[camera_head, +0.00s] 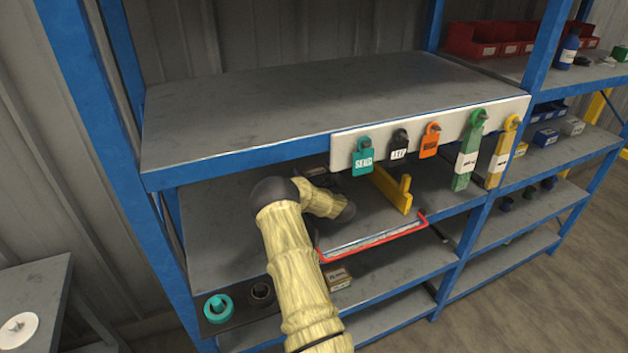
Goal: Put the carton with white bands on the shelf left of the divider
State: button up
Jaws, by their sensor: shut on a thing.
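My arm (292,255) reaches up from the bottom and bends into the middle shelf (225,225), under the upper board. The divider stands upright on the middle shelf. I cannot make out a carton with white bands. A small brown box (338,279) with a pale label sits on the shelf below, partly hidden by my arm.
A white rail (430,128) with several hanging tags fronts the upper shelf (290,100). A red-edged strip (375,240) marks the middle shelf's front. A teal ring (218,308) lies lower left. Blue posts (85,100) bound the bay. The middle shelf's left part looks clear.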

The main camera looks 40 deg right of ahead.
jog(key=shift+f+p, duration=0.45)
jog(key=shift+f, duration=1.35)
jog(key=shift+f, duration=0.2)
jog(key=o, duration=0.9)
jog(key=shift+a, duration=0.1)
jog(key=shift+r, duration=0.2)
jog(key=shift+s+f, duration=0.1)
jog(key=shift+s, duration=0.05)
jog(key=b+v, duration=0.3)
jog(key=v, duration=0.8)
jog(key=shift+s+a, duration=0.1)
jog(key=shift+s, duration=0.25)
